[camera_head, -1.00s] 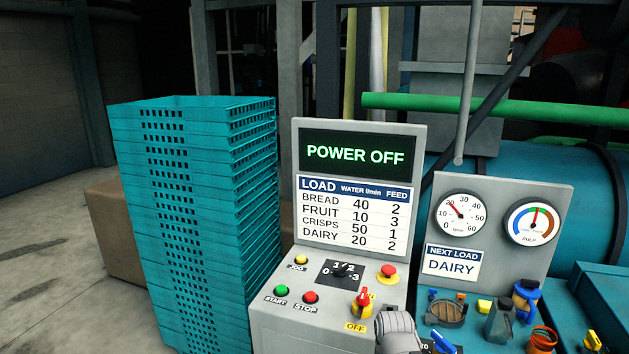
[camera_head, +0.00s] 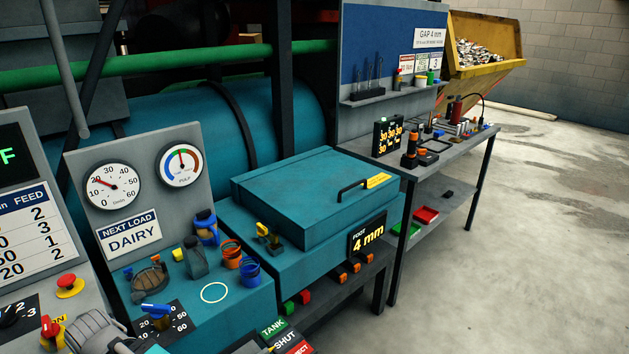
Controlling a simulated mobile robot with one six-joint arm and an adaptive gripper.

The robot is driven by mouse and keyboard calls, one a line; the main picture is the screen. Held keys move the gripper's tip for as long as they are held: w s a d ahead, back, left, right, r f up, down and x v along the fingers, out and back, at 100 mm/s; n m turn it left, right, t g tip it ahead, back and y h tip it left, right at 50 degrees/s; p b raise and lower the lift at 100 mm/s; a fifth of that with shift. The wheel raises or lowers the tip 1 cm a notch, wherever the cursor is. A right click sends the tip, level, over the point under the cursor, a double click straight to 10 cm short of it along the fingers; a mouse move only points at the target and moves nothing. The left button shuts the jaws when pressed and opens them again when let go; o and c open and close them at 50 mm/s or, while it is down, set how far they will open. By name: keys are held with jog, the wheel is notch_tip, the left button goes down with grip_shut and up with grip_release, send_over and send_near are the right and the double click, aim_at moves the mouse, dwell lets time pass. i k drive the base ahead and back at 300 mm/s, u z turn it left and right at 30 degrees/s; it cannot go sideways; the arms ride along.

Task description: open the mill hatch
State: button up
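The mill hatch is a teal box-like lid (camera_head: 300,185) in the middle of the head view. It lies flat and looks closed on its teal housing (camera_head: 245,225). A black bar handle (camera_head: 353,190) stands on its front right part, beside a yellow label (camera_head: 378,181). A small yellow-topped dark fitting (camera_head: 268,237) sits at the housing's front left, apart from the handle.
A control panel (camera_head: 30,225) with knobs and a red stop button (camera_head: 70,282) stands at left. The gauge board (camera_head: 130,190) reads NEXT LOAD DAIRY. A "4 mm" display (camera_head: 367,237) is below the hatch. A workbench (camera_head: 450,148) stands at right; open floor (camera_head: 530,250) lies in front.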

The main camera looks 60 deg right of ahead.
aim_at(308, 202)
jog(key=z, duration=1.6)
jog(key=i, duration=0.75)
jog(key=z, duration=0.25)
